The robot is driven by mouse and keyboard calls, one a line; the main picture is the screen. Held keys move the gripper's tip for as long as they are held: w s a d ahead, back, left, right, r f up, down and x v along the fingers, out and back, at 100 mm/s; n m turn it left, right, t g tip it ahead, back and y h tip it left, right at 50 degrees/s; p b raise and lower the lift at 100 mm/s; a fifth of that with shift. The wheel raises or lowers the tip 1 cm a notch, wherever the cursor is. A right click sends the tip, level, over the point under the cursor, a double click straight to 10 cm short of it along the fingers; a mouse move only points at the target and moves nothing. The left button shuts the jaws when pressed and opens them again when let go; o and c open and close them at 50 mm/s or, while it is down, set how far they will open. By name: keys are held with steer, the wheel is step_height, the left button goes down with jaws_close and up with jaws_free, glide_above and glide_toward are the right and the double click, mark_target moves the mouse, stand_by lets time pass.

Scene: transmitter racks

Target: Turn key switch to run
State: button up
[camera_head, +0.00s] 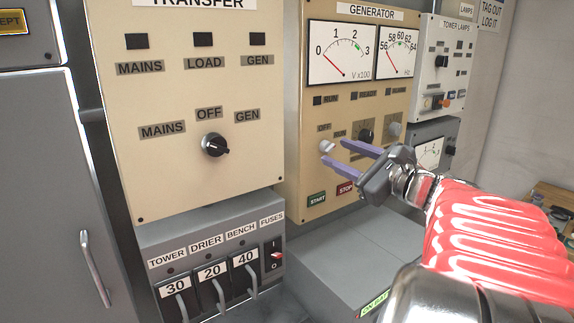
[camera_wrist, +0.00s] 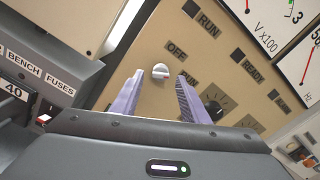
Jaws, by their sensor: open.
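The key switch (camera_head: 327,147) is a small light-grey knob on the beige generator panel (camera_head: 290,200), below the OFF label, with a RUN label to its right. In the wrist view the key switch (camera_wrist: 160,71) shows just beyond and between my two fingertips. My gripper (camera_head: 334,155) is open, with purple fingers pointing at the switch from the right. The fingers stand to either side of the switch's line in the wrist view. I cannot tell whether either finger touches it. The exact angle of the key is too small to read.
A black knob (camera_head: 364,136) and another grey switch (camera_head: 393,131) sit right of the key switch. Green START (camera_head: 317,199) and red STOP (camera_head: 345,188) buttons are below. The transfer panel (camera_head: 190,95) stands to the left, and a grey box (camera_head: 345,255) lies beneath.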

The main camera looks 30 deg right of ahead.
steer(key=s, duration=1.1)
steer(key=shift+d, duration=0.15)
steer(key=shift+s, duration=0.1)
steer(key=w+a+f+n+g+y, duration=0.3)
steer(key=a+f+n+g, duration=0.15)
steer(key=a+f, duration=0.4)
steer(key=w+a+f+n+g+y, duration=0.3)
steer(key=w+a+f+n+g, duration=0.15)
steer(key=a, duration=0.75)
steer(key=s+a+f+n+g+h, duration=0.3)
steer(key=s+a+f+n+h, duration=0.3)
steer(key=n, duration=1.4)
steer(key=shift+s+a+f+n+h, duration=0.3)
steer(key=shift+s+a+f+n, duration=0.1)
steer(key=shift+s+a+f, duration=1.95)
steer(key=shift+w+a+r, duration=0.3)
steer(key=shift+r, duration=0.1)
